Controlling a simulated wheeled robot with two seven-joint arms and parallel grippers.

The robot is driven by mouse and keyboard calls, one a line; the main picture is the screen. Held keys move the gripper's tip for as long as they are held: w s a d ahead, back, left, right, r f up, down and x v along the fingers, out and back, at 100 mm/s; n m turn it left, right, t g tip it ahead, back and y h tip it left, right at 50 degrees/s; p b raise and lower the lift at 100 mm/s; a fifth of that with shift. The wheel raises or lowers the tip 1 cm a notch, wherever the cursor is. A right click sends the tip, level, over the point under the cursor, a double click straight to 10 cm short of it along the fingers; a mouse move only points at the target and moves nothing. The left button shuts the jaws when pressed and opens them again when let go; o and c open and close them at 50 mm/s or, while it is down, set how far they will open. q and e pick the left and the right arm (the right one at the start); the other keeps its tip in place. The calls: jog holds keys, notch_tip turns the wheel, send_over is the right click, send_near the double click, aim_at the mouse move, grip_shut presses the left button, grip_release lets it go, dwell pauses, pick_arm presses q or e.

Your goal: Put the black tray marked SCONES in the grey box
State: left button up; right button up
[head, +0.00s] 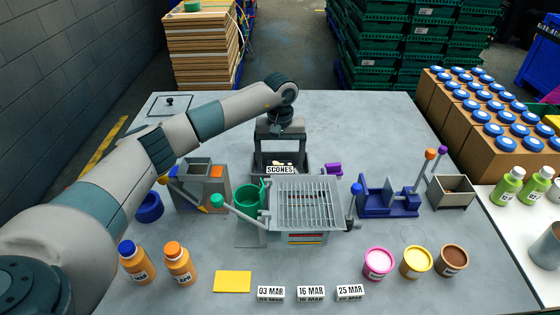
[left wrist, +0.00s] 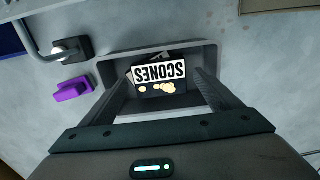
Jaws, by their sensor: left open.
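The black tray marked SCONES (head: 280,169) lies inside a dark grey box (head: 258,172) behind the wire rack. In the left wrist view the tray (left wrist: 160,88) sits within the rim of the grey box (left wrist: 112,66), slightly askew, with pale pieces on it. My left gripper (head: 280,153) points down over the box. Its two fingers (left wrist: 165,82) stand apart, one on each side of the tray, and it is open. Whether a finger touches the tray I cannot tell. The lower part of the tray is hidden by the box. My right gripper is not in view.
A wire rack (head: 305,203) stands just in front of the box. A purple block (head: 333,169) lies close by on the right. A grey-orange holder (head: 203,185) is left, a blue stand (head: 385,200) right. Bottles, date blocks and jars line the front. The back right table is clear.

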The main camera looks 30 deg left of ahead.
aim_at(280, 166)
pick_arm(q)
jog(key=shift+r+p, duration=0.55)
jog(key=shift+r, duration=0.05)
notch_tip(280, 166, up, 12)
jog(key=b, duration=0.5)
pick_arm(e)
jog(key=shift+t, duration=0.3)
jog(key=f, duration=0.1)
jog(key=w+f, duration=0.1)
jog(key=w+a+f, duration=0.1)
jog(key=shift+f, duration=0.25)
pick_arm(q)
jog(key=shift+f, duration=0.15)
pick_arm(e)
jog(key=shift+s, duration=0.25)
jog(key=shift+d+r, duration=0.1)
